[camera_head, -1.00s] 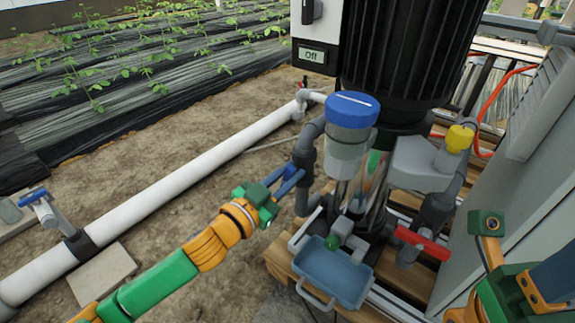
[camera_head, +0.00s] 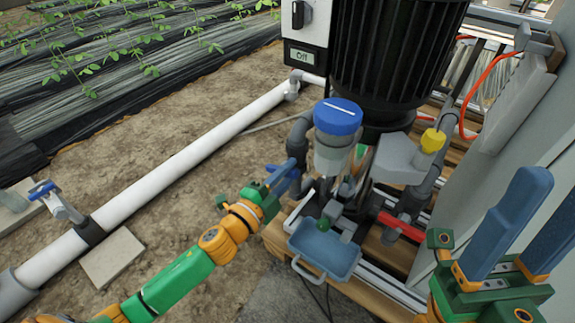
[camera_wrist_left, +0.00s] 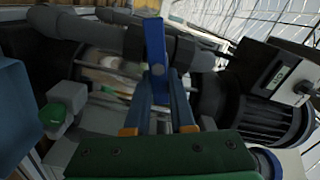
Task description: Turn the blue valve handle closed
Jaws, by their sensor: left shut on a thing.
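The blue valve handle (camera_wrist_left: 154,42) stands on the grey pipe in the left wrist view, with its lower end between my gripper's fingers. My left gripper (camera_head: 282,178) is shut on that handle beside the pump in the head view; the gripper's fingers (camera_wrist_left: 163,98) also show in the wrist view. The fingers and the pipe hide part of the handle and its valve body in the head view. My right gripper (camera_head: 540,205) is at the lower right, empty, with its two blue fingers apart.
A blue tray (camera_head: 324,252), a red-handled valve (camera_head: 402,227) and a yellow-capped fitting (camera_head: 432,141) are nearby. A white pipe (camera_head: 190,155) crosses open soil at left.

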